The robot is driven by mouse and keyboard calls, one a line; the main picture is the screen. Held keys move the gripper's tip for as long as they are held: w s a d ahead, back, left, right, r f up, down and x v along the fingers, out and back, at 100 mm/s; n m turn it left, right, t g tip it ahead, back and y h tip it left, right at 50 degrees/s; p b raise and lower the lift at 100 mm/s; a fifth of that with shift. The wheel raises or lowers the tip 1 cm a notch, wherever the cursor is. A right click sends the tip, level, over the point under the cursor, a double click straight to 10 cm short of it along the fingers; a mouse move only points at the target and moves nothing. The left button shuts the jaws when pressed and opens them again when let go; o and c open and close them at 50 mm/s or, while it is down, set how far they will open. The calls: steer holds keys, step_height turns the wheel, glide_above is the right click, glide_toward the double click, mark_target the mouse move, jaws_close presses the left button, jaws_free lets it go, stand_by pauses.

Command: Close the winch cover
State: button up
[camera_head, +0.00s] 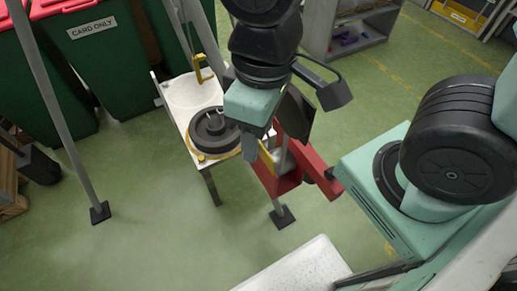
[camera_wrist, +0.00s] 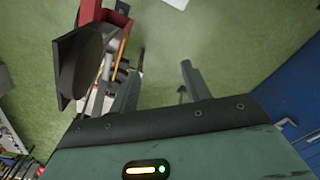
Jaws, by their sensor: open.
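The red winch box (camera_head: 317,170) stands right of my gripper (camera_head: 258,150) in the head view; part of it shows in the wrist view (camera_wrist: 92,12). A dark panel (camera_head: 296,110), which looks like the winch cover, stands up behind the box, partly hidden by my gripper. In the wrist view the dark panel (camera_wrist: 68,75) is upright at the left, with a round bulge on its face. The panel is left of the left finger there, and I see no contact.
A small white table (camera_head: 178,112) carries a dark round turntable (camera_head: 215,130) and a yellow handle (camera_head: 203,68), left of my gripper. Green bins (camera_head: 105,55) and a grey post (camera_head: 60,110) stand further left. A shelf (camera_head: 345,30) is behind. Floor at front left is clear.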

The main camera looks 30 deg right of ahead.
steer(key=shift+a, duration=0.1)
steer(key=c, duration=0.5)
steer(key=shift+w+a, duration=0.25)
steer(key=shift+a, duration=0.05)
jaws_close()
steer(key=w+a+f+m+h+p, duration=0.55)
steer(key=w+f+m, duration=0.25)
steer(key=w+f, duration=0.4)
steer(key=d+f+p, duration=0.4)
steer(key=d+f, duration=0.3)
steer(key=f, duration=0.2)
steer(key=shift+d, duration=0.25)
